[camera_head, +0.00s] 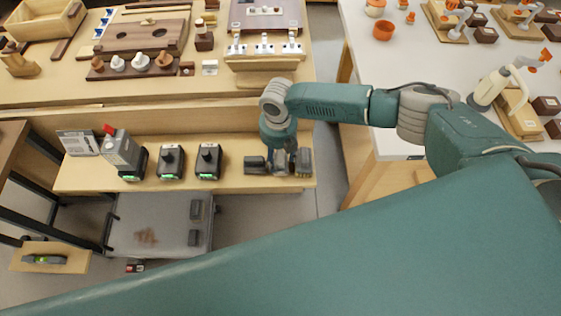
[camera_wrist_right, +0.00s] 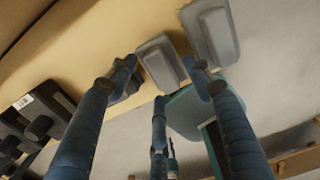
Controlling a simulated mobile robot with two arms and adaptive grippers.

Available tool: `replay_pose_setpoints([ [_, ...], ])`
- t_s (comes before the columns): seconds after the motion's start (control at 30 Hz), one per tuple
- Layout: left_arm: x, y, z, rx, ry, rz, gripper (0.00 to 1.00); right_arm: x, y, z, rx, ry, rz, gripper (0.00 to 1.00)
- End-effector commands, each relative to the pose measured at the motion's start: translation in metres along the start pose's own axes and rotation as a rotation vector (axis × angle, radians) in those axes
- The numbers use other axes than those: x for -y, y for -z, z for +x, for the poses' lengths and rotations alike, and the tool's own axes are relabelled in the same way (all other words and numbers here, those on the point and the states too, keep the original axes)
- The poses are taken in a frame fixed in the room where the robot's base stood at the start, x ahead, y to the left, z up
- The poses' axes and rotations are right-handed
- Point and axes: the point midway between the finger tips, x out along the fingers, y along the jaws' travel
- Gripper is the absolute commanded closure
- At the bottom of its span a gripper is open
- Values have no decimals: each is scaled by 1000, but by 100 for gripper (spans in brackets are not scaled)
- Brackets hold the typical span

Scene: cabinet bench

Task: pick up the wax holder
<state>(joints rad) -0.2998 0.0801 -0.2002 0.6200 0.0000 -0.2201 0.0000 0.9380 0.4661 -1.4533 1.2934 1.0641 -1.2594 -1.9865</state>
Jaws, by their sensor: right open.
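No label marks the wax holder, so I cannot tell for sure which thing it is. A pale grey block with a raised ridge (camera_wrist_right: 161,62) lies on the wooden bench, between the fingertips in the right wrist view. A similar grey block (camera_wrist_right: 212,35) lies beside it to the right. In the head view, grey pieces (camera_head: 255,164) lie at the right end of the lower bench, partly hidden by my gripper. My right gripper (camera_head: 279,160) points down at them, and its spread fingers show in the right wrist view (camera_wrist_right: 160,78). It holds nothing visible. My left gripper is not in view.
Several black devices with green fronts (camera_head: 171,162) stand left of my gripper on the lower bench (camera_head: 235,150). A higher wooden counter (camera_head: 215,88) with holders lies behind. A white table (camera_head: 385,65) is at the right. A grey cart (camera_head: 160,225) stands below.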

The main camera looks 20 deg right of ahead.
Motion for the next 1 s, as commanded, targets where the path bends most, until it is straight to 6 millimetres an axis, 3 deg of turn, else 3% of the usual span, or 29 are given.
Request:
replay_pose_setpoints([
  [0.13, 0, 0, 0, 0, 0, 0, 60, 0, 0, 0, 0, 0, 0, 51],
  [0.3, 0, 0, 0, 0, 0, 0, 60, 0, 0, 0, 0, -1, 0, 85],
  [0.4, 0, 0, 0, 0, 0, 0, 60, 0, 0, 0, 0, 0, 0, 100],
  [0.77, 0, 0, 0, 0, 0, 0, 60, -1, 0, -3, 1, -2, 0, 100],
  [1.0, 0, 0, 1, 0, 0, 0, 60, -1, -1, -29, 3, -4, -1, 100],
])
